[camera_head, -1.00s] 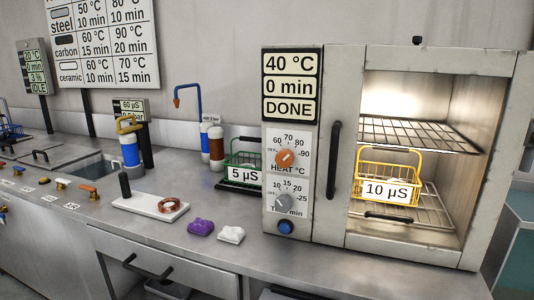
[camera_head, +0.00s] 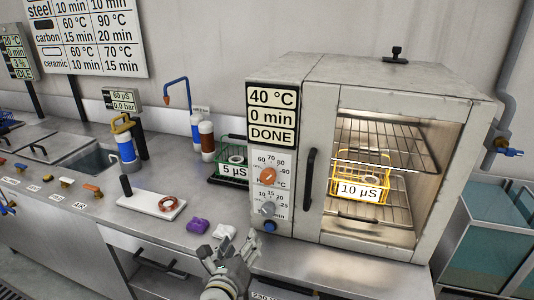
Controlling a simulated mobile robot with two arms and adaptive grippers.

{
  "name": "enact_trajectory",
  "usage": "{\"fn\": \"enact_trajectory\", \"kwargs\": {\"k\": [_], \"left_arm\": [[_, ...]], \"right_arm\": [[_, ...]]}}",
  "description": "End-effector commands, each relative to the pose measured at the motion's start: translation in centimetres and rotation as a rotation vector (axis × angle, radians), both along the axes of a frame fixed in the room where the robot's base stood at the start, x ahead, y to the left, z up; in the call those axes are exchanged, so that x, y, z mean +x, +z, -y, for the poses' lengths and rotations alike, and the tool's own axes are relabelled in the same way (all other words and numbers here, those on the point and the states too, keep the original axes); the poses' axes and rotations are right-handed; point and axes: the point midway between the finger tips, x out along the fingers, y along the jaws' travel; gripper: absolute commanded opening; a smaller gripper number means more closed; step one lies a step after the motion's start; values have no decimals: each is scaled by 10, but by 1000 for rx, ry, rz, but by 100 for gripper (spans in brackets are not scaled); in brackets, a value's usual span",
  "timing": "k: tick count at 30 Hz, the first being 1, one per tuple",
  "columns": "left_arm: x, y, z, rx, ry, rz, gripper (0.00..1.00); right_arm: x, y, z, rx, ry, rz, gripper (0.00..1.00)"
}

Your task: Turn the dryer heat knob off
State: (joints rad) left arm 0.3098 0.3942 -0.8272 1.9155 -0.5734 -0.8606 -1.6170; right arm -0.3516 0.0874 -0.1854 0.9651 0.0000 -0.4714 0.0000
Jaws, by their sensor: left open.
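The dryer (camera_head: 385,80) stands on the steel counter. The orange heat knob (camera_head: 268,176) is on its control panel, under a display (camera_head: 271,117) reading 40 °C, 0 min, DONE. Marks from 60 to 90 ring the knob; its exact pointer setting is too small to read. The grey timer knob (camera_head: 267,208) and a blue button (camera_head: 270,227) sit below it. My left gripper (camera_head: 229,246) is open and empty at the counter's front edge, below and left of the panel, apart from the knob. My right gripper is not in view.
The dryer door has a black vertical handle (camera_head: 310,175); a yellow basket (camera_head: 360,186) marked 10 µS is inside. A green basket (camera_head: 234,158) stands left of the dryer. Purple (camera_head: 198,226) and white (camera_head: 224,231) lumps lie close to my gripper.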

Motion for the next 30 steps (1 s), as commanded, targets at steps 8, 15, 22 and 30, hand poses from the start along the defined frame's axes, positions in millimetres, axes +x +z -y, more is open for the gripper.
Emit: {"fn": "enact_trajectory", "kwargs": {"k": [8, 15, 22, 30], "left_arm": [[28, 101, 28, 561, -187, 300, 58], [37, 110, 35, 668, -215, 355, 58], [65, 110, 45, 664, -212, 353, 58], [105, 109, 57, 661, -212, 351, 58]], "right_arm": [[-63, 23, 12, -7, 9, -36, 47], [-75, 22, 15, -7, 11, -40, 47], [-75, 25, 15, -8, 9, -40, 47], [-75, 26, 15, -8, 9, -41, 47]]}}
